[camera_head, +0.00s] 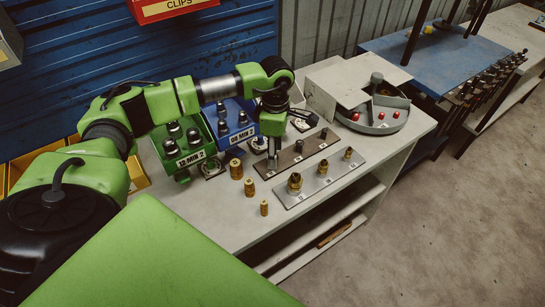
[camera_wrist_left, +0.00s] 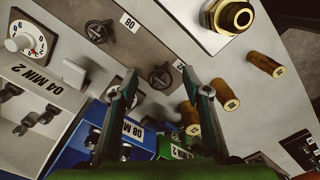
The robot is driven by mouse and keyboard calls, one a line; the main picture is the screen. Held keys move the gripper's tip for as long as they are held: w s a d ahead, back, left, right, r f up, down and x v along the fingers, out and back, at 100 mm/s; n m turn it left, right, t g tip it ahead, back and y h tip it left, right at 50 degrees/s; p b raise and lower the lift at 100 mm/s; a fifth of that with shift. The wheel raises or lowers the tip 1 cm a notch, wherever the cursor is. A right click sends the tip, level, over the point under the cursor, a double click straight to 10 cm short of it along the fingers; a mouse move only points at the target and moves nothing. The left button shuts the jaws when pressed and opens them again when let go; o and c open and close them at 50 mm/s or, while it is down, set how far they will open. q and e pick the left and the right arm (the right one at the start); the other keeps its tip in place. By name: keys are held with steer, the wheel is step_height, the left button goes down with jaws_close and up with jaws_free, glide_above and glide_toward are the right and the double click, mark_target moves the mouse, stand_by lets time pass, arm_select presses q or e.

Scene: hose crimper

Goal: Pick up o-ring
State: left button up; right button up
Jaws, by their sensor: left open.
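My left gripper (camera_head: 273,160) points down over the workbench, between the blue bin and the dark strip with posts. In the left wrist view its two fingers (camera_wrist_left: 158,74) are apart with nothing held between them. A small dark ring-shaped piece (camera_wrist_left: 160,77), which looks like the o-ring on a three-armed mount, shows between the fingertips. I cannot tell its height gap to the fingers. A similar dark ring (camera_wrist_left: 99,32) sits farther up-left, beside an "08" label. My right gripper is not in view.
Brass fittings (camera_head: 249,187) stand in front of the gripper, near a metal plate (camera_head: 318,183) with more fittings. A green bin (camera_head: 184,152) and blue bin (camera_head: 230,122) stand behind. A round tray (camera_head: 372,117) with red pieces is at right.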

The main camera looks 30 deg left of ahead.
arm_select(q)
steer(key=c, duration=0.7)
steer(key=shift+c, duration=0.2)
